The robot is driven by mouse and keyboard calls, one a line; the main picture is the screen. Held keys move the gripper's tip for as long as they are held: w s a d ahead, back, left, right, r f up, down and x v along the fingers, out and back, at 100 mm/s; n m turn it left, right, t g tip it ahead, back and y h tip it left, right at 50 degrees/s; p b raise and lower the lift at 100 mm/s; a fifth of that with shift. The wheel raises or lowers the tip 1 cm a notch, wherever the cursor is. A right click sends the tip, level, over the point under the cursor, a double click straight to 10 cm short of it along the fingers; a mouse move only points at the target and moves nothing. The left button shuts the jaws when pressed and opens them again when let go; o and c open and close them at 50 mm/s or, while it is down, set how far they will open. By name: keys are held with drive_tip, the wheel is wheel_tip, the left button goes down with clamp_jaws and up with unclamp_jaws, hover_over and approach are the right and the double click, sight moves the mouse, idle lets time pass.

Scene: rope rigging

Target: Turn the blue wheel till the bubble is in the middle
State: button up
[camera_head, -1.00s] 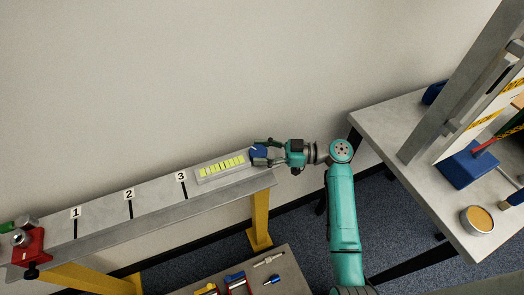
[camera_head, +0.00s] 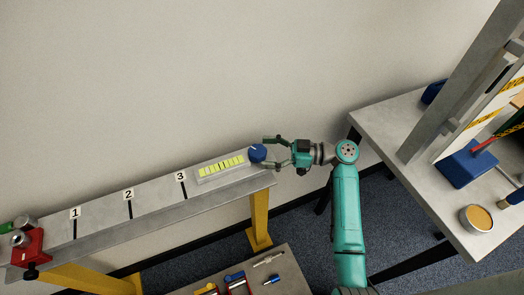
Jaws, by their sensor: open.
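The blue wheel (camera_head: 257,153) sits at the right end of the level on the grey beam. A small white mark shows on its upper left. The level's vial (camera_head: 221,165) is a yellow-green strip with dark lines; the bubble is too small to make out. My gripper (camera_head: 271,152) is open, just right of the wheel, with one finger above and one below in the picture. The fingers look clear of the wheel, and nothing is held between them.
The beam (camera_head: 150,202) carries labels 1, 2 and 3 and a red clamp (camera_head: 30,248) at its left end. A low table (camera_head: 290,280) with small tools stands below. A workbench (camera_head: 400,120) with a blue block (camera_head: 468,165) and a round tin (camera_head: 476,218) is at right.

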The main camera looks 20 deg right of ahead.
drive_tip(key=v, duration=1)
drive_tip(key=shift+s, duration=0.1)
drive_tip(key=shift+s, duration=0.1)
